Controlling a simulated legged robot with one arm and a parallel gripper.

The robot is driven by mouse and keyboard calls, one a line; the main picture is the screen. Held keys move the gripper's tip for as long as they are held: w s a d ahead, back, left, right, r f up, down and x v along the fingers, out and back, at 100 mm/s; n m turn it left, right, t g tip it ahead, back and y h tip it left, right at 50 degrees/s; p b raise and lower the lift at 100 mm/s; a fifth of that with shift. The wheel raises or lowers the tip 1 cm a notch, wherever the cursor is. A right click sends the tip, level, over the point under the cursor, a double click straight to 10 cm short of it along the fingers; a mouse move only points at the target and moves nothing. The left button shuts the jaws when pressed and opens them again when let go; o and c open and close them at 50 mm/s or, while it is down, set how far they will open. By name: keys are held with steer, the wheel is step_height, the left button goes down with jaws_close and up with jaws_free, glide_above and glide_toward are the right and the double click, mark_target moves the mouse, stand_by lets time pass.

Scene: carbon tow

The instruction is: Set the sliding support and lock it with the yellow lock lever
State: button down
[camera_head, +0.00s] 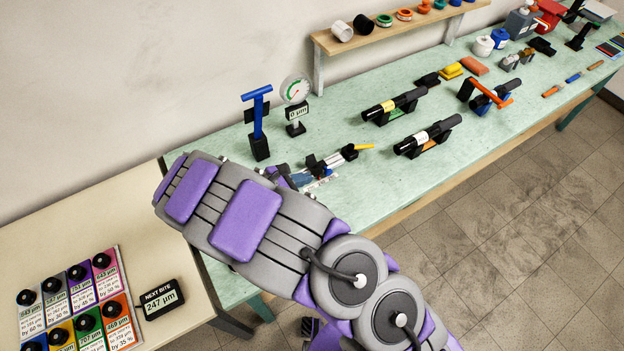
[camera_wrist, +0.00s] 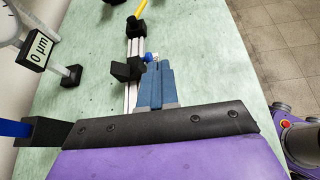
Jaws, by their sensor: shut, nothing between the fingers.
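The rail (camera_wrist: 133,48) runs lengthwise on the green bench, and it also shows in the head view (camera_head: 320,179). A black block (camera_wrist: 128,71), which looks like the sliding support, sits on it. A small blue and white part (camera_wrist: 150,57) is beside the block. A yellow lever (camera_wrist: 145,11) shows at the top of the wrist view, at the rail's far end; it is the yellow piece (camera_head: 363,147) in the head view. My gripper (camera_wrist: 156,66) is shut and empty, its blue fingers beside the rail, tips close to the blue part. Contact cannot be told.
A dial gauge (camera_head: 296,90) with a "0 µm" display and a blue T-handled tool (camera_head: 259,125) stand behind the rail. Two black cylinders on cradles (camera_head: 395,105) (camera_head: 428,137) lie to the right. A "NEXT BITE 247 µm" display (camera_head: 160,297) stands on the left table.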

steer(key=n+t+y, duration=0.1)
steer(key=n, duration=0.1)
glide_toward(326, 174)
steer(key=b+x, duration=0.2)
steer(key=x, duration=0.4)
steer(key=shift+w+d+f+b, duration=0.2)
steer(key=shift+d+b, duration=0.05)
steer(key=shift+b, duration=0.1)
steer(key=shift+w, duration=0.1)
steer(key=shift+d, duration=0.1)
steer(key=w+d, duration=0.2)
steer(key=d, duration=0.1)
steer(key=shift+w+d+b, duration=0.25)
steer(key=shift+d+b, duration=0.05)
steer(key=shift+r, duration=0.15)
